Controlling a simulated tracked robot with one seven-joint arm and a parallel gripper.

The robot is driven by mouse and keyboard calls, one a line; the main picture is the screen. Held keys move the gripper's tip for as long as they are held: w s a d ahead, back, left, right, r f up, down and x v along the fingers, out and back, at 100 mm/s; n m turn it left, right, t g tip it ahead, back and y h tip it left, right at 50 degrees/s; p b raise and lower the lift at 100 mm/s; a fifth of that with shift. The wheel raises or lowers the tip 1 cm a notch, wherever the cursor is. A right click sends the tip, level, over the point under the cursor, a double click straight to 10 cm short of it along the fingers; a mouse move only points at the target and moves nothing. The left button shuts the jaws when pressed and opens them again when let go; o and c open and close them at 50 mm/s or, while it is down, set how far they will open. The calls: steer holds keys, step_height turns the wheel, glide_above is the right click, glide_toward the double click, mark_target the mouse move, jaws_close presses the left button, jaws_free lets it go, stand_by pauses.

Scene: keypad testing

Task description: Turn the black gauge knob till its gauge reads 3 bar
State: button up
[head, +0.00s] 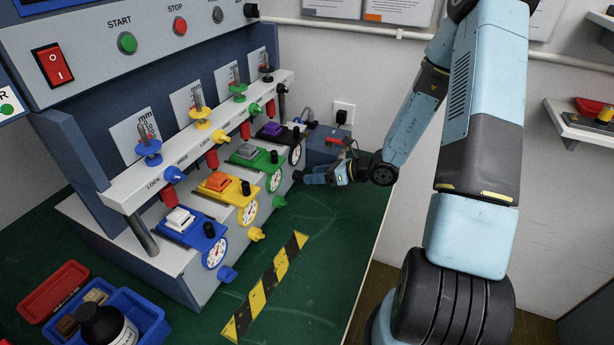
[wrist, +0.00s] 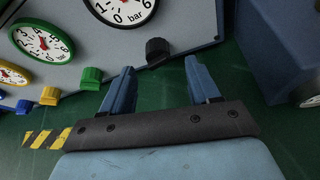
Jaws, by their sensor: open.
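The black gauge knob (wrist: 157,50) shows in the wrist view on the panel's lower edge. My gripper (wrist: 160,66) is open, its two blue fingers apart on either side of the knob's line and a little short of it; nothing is between them. The black-rimmed gauge (wrist: 123,12) is up and left of the knob, cut off by the picture's top edge, so its reading cannot be told.
Green gauge (wrist: 42,42), yellow and blue gauges line the same panel, with a green knob (wrist: 91,77) and a yellow knob (wrist: 50,95) left of my fingers. A dark blue box (head: 325,143) stands behind my gripper. The green table is clear around the striped strip (head: 265,287).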

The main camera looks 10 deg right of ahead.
steer(key=v, duration=0.9)
steer(key=shift+d, duration=0.35)
steer(key=shift+s+r, duration=0.1)
steer(key=shift+s, duration=0.05)
